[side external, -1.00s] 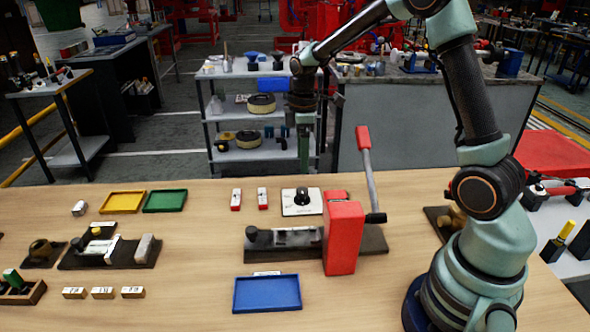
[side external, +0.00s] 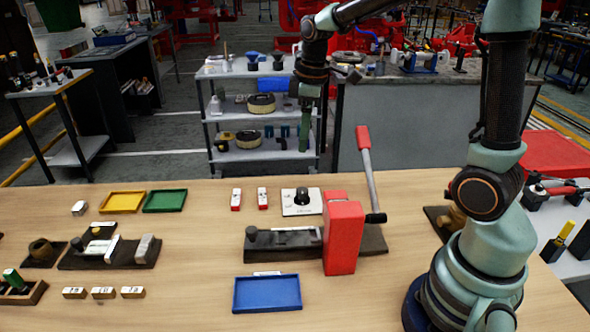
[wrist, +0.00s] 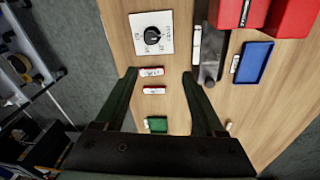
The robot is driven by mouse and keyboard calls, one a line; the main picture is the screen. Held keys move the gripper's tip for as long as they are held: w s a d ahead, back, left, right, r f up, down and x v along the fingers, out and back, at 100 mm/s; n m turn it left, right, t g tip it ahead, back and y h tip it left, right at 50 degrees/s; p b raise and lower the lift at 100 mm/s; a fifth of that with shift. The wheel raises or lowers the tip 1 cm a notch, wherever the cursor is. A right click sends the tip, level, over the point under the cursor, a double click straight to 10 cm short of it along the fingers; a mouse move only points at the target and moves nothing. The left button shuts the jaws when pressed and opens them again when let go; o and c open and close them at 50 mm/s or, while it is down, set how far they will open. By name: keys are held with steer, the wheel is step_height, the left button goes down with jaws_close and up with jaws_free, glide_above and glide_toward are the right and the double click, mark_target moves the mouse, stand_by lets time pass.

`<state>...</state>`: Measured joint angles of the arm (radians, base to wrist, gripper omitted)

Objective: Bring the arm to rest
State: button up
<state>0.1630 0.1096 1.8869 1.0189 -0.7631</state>
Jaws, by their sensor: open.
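My gripper (side external: 304,132) hangs in the air above the far edge of the wooden table (side external: 200,230), in front of the grey shelf in the side view. In the wrist view my gripper (wrist: 160,75) shows two green fingers spread wide apart with nothing between them. Two small red and white blocks (wrist: 153,81) on the table show in the gap, well below the fingers. My arm rises from its base at the right of the table and bends over to the left, clear of the table.
A red block with a lever (side external: 343,237) stands on a dark plate. A white plate with a black knob (side external: 302,201) lies behind it. A blue tray (side external: 267,294), a yellow tray (side external: 122,202) and a green tray (side external: 165,201) lie on the table.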

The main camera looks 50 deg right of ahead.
steer(key=s+a+r+m+t, duration=0.4)
steer(key=s+a+m, duration=0.2)
steer(key=s, duration=0.5)
steer(key=shift+s+a+r+m, duration=0.2)
steer(key=shift+a+r+m, duration=0.1)
steer(key=shift+r+m, duration=0.1)
